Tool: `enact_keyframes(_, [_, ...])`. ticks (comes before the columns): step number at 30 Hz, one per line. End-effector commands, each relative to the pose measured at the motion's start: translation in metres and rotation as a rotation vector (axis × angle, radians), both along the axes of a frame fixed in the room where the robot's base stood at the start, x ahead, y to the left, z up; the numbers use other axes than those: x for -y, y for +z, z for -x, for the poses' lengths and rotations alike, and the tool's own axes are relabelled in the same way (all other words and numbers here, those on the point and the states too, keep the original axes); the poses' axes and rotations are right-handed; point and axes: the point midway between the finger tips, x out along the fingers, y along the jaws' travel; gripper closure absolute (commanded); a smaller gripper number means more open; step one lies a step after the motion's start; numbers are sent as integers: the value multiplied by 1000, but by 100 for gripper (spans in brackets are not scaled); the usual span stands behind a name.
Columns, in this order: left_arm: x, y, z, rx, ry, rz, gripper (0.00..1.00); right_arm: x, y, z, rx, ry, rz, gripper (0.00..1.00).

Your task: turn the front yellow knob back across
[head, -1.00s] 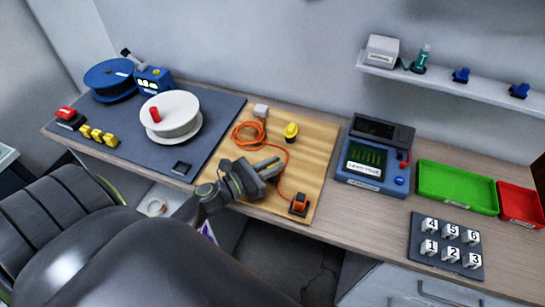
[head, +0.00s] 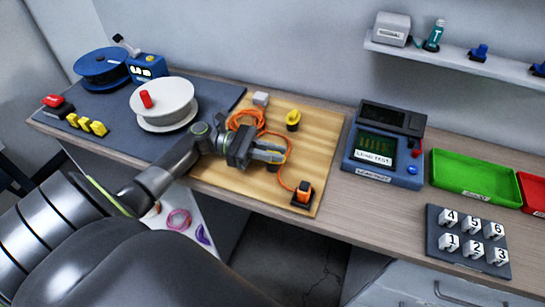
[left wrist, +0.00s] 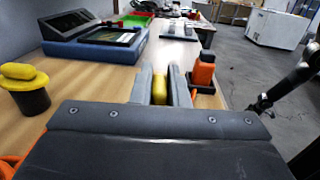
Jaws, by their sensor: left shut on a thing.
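My left gripper (head: 285,157) is over the wooden board, its fingers shut on the front yellow knob (left wrist: 160,88). In the left wrist view the yellow grip shows as a narrow strip between the two grey fingers, in line with them. In the head view the gripper hides most of this knob; only its dark base shows below the fingers. The back yellow knob (head: 293,120) stands apart on its black base, farther back on the board; it also shows at the left of the left wrist view (left wrist: 18,72). My right gripper is not in view.
An orange plug in a black holder (head: 303,193) stands close to the right of my left gripper. An orange cable (head: 245,121) lies coiled behind it. A blue tester (head: 382,160) stands to the right. A white spool (head: 163,100) stands on the grey mat.

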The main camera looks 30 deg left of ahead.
Motion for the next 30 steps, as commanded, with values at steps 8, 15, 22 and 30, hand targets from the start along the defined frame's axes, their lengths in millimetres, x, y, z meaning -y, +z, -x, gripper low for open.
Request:
enact_keyframes(8, [0, 0, -1, 2, -90, 2, 100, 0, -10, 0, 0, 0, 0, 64])
enact_keyframes(15, [0, 1, 0, 1, -110, 2, 100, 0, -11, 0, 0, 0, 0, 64])
enact_keyframes(22, [0, 1, 0, 2, -110, 2, 100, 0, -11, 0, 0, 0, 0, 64])
enact_keyframes(30, [0, 1, 0, 1, -109, 1, 64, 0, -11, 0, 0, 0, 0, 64])
